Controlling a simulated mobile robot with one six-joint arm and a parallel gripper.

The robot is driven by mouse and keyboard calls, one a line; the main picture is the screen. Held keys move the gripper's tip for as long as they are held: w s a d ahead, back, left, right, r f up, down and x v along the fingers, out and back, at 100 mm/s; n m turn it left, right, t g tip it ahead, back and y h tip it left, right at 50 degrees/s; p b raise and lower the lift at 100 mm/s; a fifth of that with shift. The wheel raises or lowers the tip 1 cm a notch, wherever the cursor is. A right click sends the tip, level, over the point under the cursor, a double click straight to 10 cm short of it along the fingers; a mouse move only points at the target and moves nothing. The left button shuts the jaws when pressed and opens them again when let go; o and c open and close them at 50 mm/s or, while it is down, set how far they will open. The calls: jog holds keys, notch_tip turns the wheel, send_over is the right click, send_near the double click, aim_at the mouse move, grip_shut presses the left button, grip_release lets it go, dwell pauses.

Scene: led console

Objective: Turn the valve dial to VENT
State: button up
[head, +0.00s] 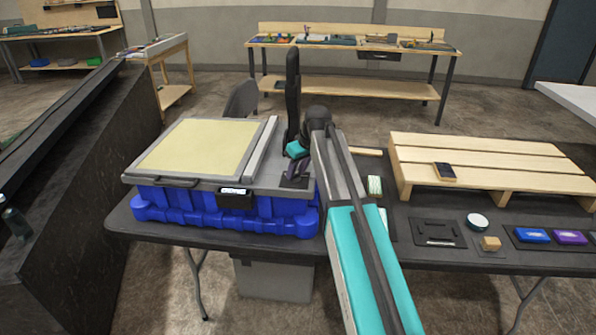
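A console with a grey top, a pale yellow panel and a blue base (225,218) stands on the dark table left of my arm. A black box with a small lit white display (233,191) is on its front edge. I cannot make out a valve dial or the word VENT; my gripper and arm cover part of the console's right side. My gripper (297,170) points down over that right side, close above a dark square patch (294,182). Its fingers are too small and dark to tell whether they are open or touching anything.
My arm crosses the table right of the console. Further right are a wooden pallet (490,158) with a dark device (445,172), a black fixture (437,233), a round white-topped object (477,222), a wooden block (491,243), and blue (532,236) and purple (570,238) items.

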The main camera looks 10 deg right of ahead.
dwell(0.3)
jog(key=shift+n, duration=0.4)
jog(key=n, duration=0.2)
jog(key=n+g+y+b, duration=0.1)
jog(key=shift+w+d+n, duration=0.1)
jog(key=shift+w+n, duration=0.1)
jog(key=shift+n, duration=0.2)
jog(key=n, duration=0.2)
jog(key=n+g+y+b, duration=0.1)
jog(key=n, duration=0.1)
jog(key=shift+w+n+g, duration=0.15)
jog(key=shift+n+g, duration=0.15)
jog(key=n+g+b, duration=0.1)
jog(key=n+g, duration=0.1)
jog(key=n, duration=0.3)
jog(key=shift+w+f+b, duration=0.1)
jog(key=shift+w+b, duration=0.05)
jog(key=shift+b, duration=0.15)
jog(key=shift+n+g+b, duration=0.4)
jog(key=shift+n+g, duration=0.4)
jog(key=shift+n, duration=1.2)
